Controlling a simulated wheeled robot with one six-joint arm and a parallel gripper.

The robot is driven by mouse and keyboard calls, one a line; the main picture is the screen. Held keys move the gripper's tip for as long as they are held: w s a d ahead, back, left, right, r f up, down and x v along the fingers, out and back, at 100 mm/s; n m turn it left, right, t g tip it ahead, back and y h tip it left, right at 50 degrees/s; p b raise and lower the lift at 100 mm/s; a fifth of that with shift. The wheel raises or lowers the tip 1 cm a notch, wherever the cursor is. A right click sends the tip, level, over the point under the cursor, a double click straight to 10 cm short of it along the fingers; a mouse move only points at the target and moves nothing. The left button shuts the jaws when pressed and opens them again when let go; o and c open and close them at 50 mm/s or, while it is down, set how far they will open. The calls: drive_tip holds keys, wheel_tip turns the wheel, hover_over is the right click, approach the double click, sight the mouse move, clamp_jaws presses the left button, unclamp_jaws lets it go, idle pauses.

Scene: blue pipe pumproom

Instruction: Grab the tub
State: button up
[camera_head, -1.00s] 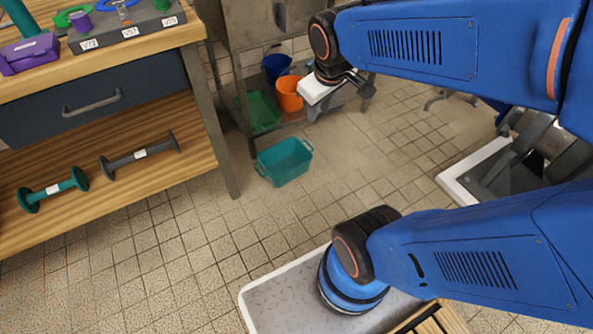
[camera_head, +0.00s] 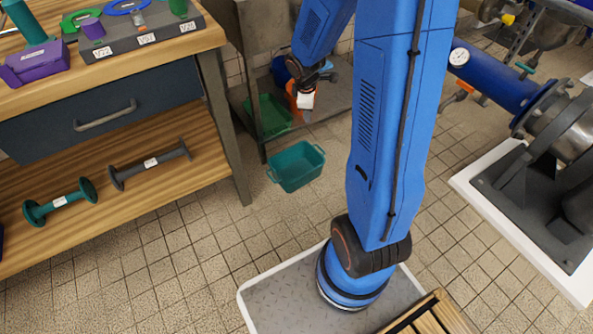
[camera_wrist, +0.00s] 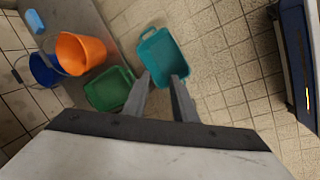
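A teal tub (camera_head: 296,166) with handles at its ends stands empty on the tiled floor, just in front of a metal stand with a low shelf. In the wrist view the teal tub (camera_wrist: 163,55) lies beyond my fingertips, apart from them. My gripper (camera_wrist: 162,78) is open and empty, its two grey fingers spread and pointing toward the tub's near end. In the head view my gripper (camera_head: 306,112) hangs in front of the low shelf, above and beyond the tub, partly covering an orange bucket.
A green tub (camera_wrist: 110,90), an orange bucket (camera_wrist: 80,53) and a blue bucket (camera_wrist: 45,68) stand on the low shelf. A wooden workbench (camera_head: 215,95) with a drawer is left. A pump on a white plinth (camera_head: 490,180) is right. The floor around the teal tub is clear.

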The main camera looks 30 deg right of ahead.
drive_tip(key=shift+w+d+f+n+g+y, duration=0.35)
drive_tip(key=shift+f+n, duration=1.05)
drive_tip(key=shift+f, duration=5.85)
drive_tip(key=shift+w+d+f+n+g+y, duration=0.35)
drive_tip(key=shift+f+n, duration=1.05)
drive_tip(key=shift+f, duration=5.85)
drive_tip(key=shift+w+d+f+n+g+y, duration=0.1)
drive_tip(key=shift+w+d+f+n+y, duration=0.85)
drive_tip(key=shift+f, duration=6.3)
drive_tip(key=shift+n+h, duration=0.45)
drive_tip(key=shift+s+a+f, duration=0.1)
drive_tip(key=shift+a+f, duration=0.1)
drive_tip(key=shift+f, duration=0.65)
drive_tip(key=shift+s+a+f, duration=0.1)
drive_tip(key=shift+a+f, duration=0.1)
drive_tip(key=shift+f, duration=0.7)
drive_tip(key=shift+a+f, duration=0.2)
drive_tip(key=shift+f, duration=0.65)
clamp_jaws()
